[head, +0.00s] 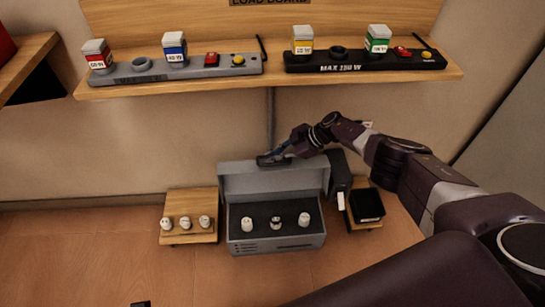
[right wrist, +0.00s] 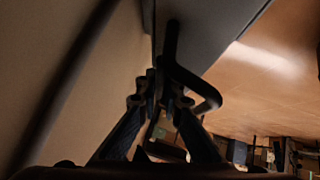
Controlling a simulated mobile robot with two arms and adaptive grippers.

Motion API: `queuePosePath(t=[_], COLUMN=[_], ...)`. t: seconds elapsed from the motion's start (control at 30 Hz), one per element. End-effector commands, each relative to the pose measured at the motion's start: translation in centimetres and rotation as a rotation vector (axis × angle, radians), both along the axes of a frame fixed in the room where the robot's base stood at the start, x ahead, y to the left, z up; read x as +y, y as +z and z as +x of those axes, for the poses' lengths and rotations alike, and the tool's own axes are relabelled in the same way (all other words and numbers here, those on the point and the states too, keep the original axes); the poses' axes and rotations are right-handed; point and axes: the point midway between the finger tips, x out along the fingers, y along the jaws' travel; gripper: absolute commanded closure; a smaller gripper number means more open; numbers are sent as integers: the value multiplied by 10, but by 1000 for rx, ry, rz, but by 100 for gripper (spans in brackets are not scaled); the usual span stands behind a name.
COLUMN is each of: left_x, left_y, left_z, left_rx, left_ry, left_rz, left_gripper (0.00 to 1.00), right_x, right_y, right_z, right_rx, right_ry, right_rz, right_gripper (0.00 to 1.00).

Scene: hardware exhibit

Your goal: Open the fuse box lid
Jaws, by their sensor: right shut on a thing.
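My right gripper (head: 281,152) is at the lid's top edge, shut on the dark lid handle (head: 265,161). In the right wrist view the fingers (right wrist: 168,92) close around the dark bent handle (right wrist: 195,82), beside the grey lid surface (right wrist: 210,28). My left gripper does not show in the head view.
A wooden block with three white fuses (head: 187,223) stands left of the box. A black box (head: 367,205) on a wooden base stands to its right. The load board shelf (head: 270,85) with several coloured blocks hangs above my right gripper.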

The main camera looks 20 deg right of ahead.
Motion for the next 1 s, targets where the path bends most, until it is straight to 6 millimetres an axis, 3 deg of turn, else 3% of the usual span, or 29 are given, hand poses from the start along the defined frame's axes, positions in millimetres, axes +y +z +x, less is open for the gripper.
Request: queuePosePath(t=[0.17,0.27,0.67,1.0], left_x=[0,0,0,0], left_y=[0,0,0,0], left_z=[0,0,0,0], left_rx=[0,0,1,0], left_ry=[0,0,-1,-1], left_rz=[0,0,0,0], left_gripper=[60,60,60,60], right_x=[1,2,-2,-20], right_y=[2,2,3,21], right_z=[1,1,0,-12], right_rx=[-3,-3,-2,-1], right_ry=[0,0,0,3], right_rz=[3,3,1,-1], right_gripper=[100,86,86,86])
